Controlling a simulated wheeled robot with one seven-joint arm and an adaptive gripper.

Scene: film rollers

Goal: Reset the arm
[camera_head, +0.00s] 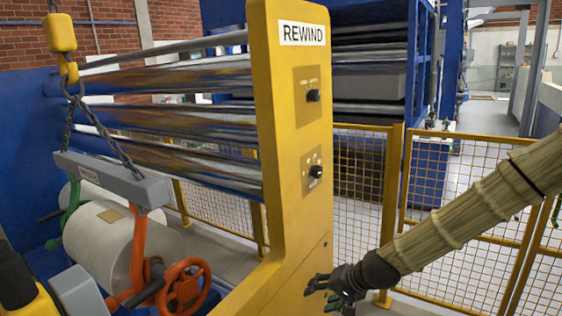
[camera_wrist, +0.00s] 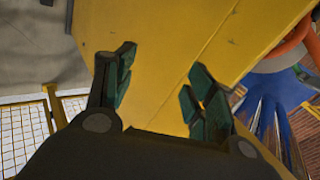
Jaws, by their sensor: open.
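My gripper (camera_head: 320,290) is at the lower middle of the head view, in front of the lower part of the yellow REWIND panel (camera_head: 292,130). My arm in a tan sleeve reaches in from the right. In the wrist view my gripper (camera_wrist: 158,90) has its two green fingers spread apart with nothing between them. The yellow panel (camera_wrist: 150,25) fills the space beyond the fingers. I cannot tell whether the gripper touches the panel.
Two black knobs (camera_head: 313,95) sit on the panel. A white roll (camera_head: 100,238) hangs at left under a grey lifting beam (camera_head: 110,180) on chains. An orange handwheel (camera_head: 184,286) stands low. Yellow mesh fencing (camera_head: 360,185) stands behind the panel and arm. Metal rollers (camera_head: 170,75) span the left.

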